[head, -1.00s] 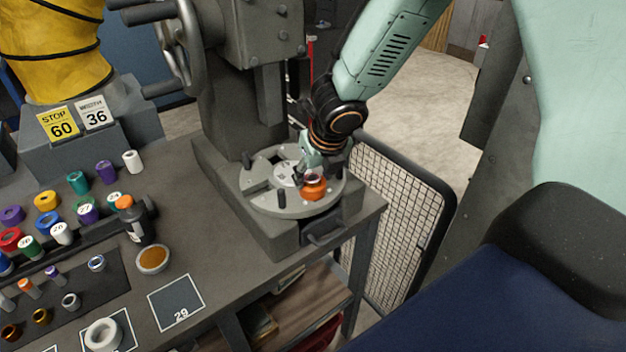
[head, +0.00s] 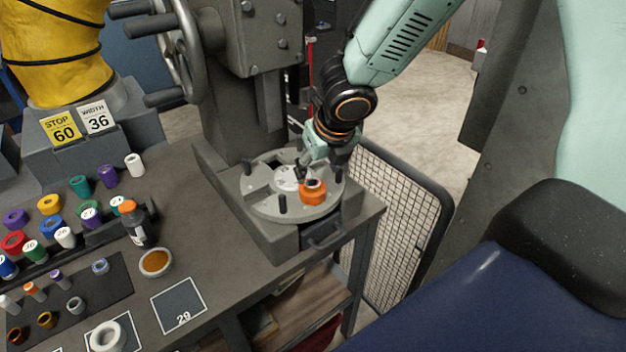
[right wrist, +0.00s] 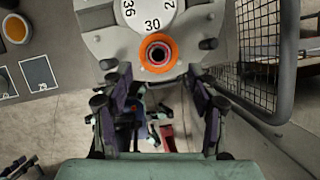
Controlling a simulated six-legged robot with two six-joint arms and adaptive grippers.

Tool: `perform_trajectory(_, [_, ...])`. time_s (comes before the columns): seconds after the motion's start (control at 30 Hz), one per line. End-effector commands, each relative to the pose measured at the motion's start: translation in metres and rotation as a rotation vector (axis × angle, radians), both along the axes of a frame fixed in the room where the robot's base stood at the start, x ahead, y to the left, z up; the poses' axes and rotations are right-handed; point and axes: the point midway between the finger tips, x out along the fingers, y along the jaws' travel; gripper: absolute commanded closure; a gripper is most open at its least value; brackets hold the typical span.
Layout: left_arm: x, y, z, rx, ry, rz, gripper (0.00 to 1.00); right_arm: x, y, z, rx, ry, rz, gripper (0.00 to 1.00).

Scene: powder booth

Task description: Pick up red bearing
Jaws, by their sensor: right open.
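An orange ring (head: 313,197) sits on the round plate (head: 272,208) of the grey press. In the right wrist view the orange ring (right wrist: 146,60) surrounds a smaller reddish ring (right wrist: 158,44) with a dark hole; I cannot tell whether this is the red bearing. Another red ring (head: 12,243) lies among the coloured parts at the left. My right gripper (head: 318,166) is above and just behind the orange ring, pointing down. In the right wrist view its fingers (right wrist: 161,95) are spread with nothing between them. My left gripper is not in view.
Short dark posts (head: 283,204) stand up from the plate around the orange ring. A wire mesh guard (head: 385,215) is right of the bench. An orange-capped bottle (head: 137,226) and a small dish (head: 156,262) stand left of the press. The bench between has free room.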

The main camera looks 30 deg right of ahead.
Motion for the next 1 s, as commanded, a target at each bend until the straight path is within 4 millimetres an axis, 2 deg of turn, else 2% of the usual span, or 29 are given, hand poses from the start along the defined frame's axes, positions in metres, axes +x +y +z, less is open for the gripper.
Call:
perform_trajectory(0.03, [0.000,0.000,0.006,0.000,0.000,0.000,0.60,-0.003,0.000,0.010,0.001,-0.001,-0.001,0.41])
perform_trajectory(0.1, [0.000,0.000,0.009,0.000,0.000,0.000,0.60,-0.005,0.000,0.017,0.000,-0.001,0.000,0.41])
perform_trajectory(0.33, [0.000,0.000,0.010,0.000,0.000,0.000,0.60,-0.010,0.001,0.027,0.000,-0.004,0.001,0.41])
perform_trajectory(0.57, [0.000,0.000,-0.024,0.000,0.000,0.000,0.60,0.004,0.000,0.024,0.017,-0.070,-0.047,0.41])
perform_trajectory(0.63, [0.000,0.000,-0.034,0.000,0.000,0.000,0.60,0.007,-0.001,0.025,0.080,-0.090,-0.197,0.41])
perform_trajectory(1.0, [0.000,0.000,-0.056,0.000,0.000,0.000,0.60,0.010,-0.004,0.031,0.455,-0.145,-1.023,0.41])
